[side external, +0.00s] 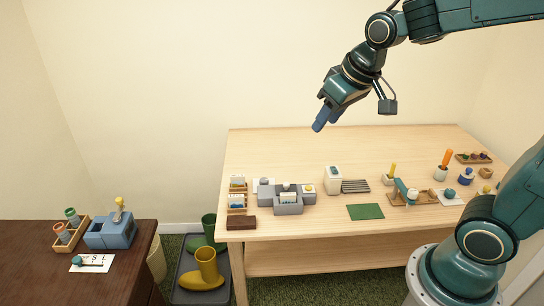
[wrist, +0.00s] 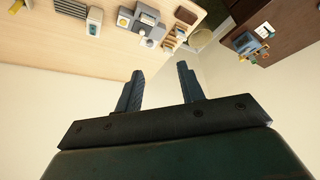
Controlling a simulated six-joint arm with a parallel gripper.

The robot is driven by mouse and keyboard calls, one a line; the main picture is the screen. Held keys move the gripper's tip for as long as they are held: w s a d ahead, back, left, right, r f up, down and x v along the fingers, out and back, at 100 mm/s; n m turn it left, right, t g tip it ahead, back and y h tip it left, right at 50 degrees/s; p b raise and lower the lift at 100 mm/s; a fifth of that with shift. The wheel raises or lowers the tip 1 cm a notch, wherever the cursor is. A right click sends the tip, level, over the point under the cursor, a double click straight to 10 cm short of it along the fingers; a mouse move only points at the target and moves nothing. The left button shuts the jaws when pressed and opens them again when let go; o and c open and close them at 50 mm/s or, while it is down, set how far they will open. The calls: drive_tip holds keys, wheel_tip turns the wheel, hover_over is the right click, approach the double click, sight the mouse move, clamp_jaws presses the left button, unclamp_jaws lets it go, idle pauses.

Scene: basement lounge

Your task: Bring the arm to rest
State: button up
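My gripper (side external: 322,119) hangs high in front of the cream wall, above the back left part of the light wood table (side external: 300,250). It points down and to the left. In the wrist view its two blue-grey fingers stand apart, with nothing between them (wrist: 159,72). It touches nothing. My arm reaches in from the upper right and is bent at the elbow.
The table holds a grey block set (side external: 288,205), a white canister (side external: 333,180), a green mat (side external: 366,212) and several small items at right. A dark brown desk (side external: 130,275) with a blue device (side external: 110,233) stands at left. Air around my gripper is clear.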

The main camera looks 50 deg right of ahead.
drive_tip(key=s+a, duration=0.2)
drive_tip(key=s, duration=1.3)
drive_tip(key=shift+a+r+n+y, duration=0.15)
drive_tip(key=shift+r+n+y, duration=0.15)
drive_tip(key=shift+n, duration=0.1)
drive_tip(key=shift+c, duration=0.5)
